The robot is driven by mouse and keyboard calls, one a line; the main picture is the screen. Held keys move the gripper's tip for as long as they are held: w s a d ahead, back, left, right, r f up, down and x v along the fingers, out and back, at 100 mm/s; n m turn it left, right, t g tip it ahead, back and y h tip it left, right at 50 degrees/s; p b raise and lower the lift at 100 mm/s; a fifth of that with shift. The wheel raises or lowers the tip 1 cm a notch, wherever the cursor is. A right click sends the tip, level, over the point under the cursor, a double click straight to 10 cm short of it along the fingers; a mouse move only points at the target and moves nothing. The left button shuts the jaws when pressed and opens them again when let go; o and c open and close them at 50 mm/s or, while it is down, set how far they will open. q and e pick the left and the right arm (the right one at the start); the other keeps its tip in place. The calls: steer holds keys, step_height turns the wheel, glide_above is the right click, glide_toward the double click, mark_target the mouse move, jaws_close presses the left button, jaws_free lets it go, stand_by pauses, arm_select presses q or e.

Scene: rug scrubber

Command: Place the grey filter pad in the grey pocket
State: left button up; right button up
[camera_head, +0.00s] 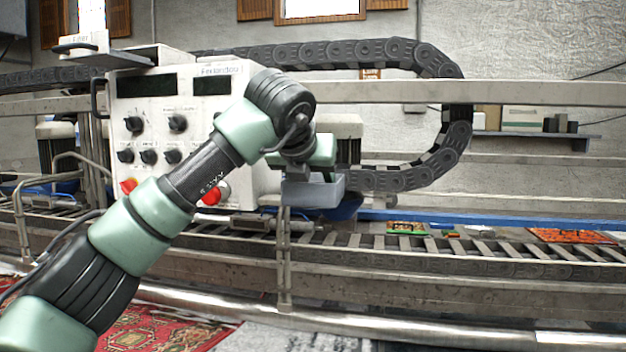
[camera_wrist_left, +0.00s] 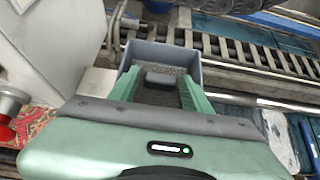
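The grey pocket (camera_head: 315,190) is an open-topped box on the near side of the white machine. In the left wrist view its rim (camera_wrist_left: 160,50) surrounds a dark, speckled surface. A small dark grey block (camera_wrist_left: 163,79) sits on that surface; I take the block and speckled surface to be the grey filter pad, lying in the pocket. My left gripper (camera_wrist_left: 160,73) points into the pocket, its green fingers spread either side of the block with gaps visible. In the head view the left gripper (camera_head: 318,158) is just above the pocket, and the pad is hidden. My right gripper is not in view.
The white machine (camera_head: 150,100) with knobs and red buttons stands left of the pocket. A black cable chain (camera_head: 440,150) curves behind it. A metal rail and roller conveyor (camera_head: 450,255) run below. A red patterned rug (camera_head: 170,320) lies at the lower left.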

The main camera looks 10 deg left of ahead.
arm_select(q)
steer(key=shift+r, duration=0.1)
steer(key=shift+s+r, duration=0.15)
steer(key=shift+r, duration=0.05)
steer(key=b+v, duration=0.3)
steer(key=v, duration=0.8)
steer(key=shift+s+r, duration=0.15)
steer(key=shift+s, duration=0.15)
